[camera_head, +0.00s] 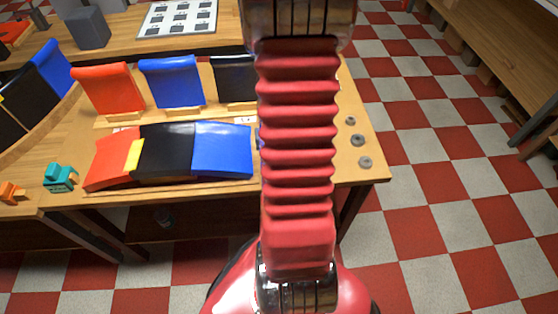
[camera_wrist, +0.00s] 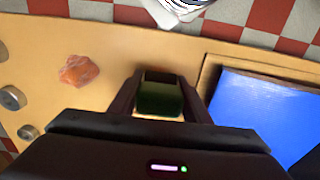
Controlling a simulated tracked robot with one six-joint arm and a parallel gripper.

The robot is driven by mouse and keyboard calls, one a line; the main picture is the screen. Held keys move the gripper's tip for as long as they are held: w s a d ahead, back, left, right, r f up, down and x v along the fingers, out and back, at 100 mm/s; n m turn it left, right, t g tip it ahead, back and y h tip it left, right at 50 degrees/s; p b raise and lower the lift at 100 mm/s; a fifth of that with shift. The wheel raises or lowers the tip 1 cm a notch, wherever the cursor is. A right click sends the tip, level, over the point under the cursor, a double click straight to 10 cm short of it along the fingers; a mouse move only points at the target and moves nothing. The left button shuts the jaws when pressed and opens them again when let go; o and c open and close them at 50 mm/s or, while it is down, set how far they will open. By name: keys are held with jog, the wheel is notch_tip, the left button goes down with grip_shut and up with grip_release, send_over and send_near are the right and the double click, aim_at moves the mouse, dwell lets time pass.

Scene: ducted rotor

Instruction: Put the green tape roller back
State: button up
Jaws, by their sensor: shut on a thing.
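In the wrist view, my gripper (camera_wrist: 160,98) is shut on a dark green block-like thing, which I take to be the green tape roller (camera_wrist: 160,97). It sits between the two fingers over the light wooden table. In the head view, my red ribbed arm hides both the gripper and the roller. I cannot tell whether the roller touches the table.
A blue panel (camera_wrist: 262,112) lies right of the gripper; an orange-red lump (camera_wrist: 78,70) lies left. In the head view, joined red, black and blue panels (camera_head: 167,152) lie on the table, with a teal tool (camera_head: 60,178) at left and grey rings (camera_head: 357,140) at right.

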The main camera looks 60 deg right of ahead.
jog(key=shift+f, duration=0.1)
jog(key=o, duration=1.2)
notch_tip(320, 180, up, 12)
jog(key=shift+r, duration=0.1)
dwell(0.7)
